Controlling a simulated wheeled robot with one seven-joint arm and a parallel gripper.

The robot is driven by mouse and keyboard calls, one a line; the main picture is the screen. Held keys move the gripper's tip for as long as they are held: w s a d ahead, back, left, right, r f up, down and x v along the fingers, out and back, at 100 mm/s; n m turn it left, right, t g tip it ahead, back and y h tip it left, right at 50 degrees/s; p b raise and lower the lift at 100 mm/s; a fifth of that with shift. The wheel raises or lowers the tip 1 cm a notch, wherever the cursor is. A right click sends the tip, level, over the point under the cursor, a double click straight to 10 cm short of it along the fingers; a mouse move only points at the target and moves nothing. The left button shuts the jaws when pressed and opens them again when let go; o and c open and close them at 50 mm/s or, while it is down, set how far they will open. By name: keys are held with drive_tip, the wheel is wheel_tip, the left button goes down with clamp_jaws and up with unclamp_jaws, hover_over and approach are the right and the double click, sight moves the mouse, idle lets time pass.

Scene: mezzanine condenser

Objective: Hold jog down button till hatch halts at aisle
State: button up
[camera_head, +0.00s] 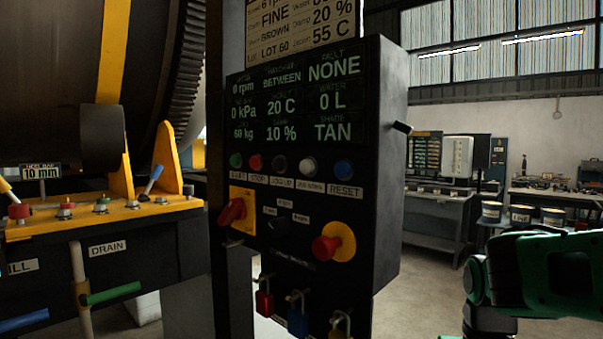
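The jog down button (309,167) is a pale white round button in the row on the dark control panel (300,215), above a label reading JOG DOWN. The panel's display (282,78) reads BETWEEN in its top middle field and NONE under FAULT. The large dark drum (60,60) stands at the left with a yellow band; I cannot make out a hatch on it. My green and black arm (545,270) shows at the lower right, apart from the panel. My gripper is not in view.
Beside the white button are a black button (279,164) and a blue reset button (344,169). Below are a red emergency knob (326,248), a red rotary switch (232,212) and hanging padlocks (297,322). Workbenches (440,215) stand behind at right.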

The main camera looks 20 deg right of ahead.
clamp_jaws()
idle(1.3)
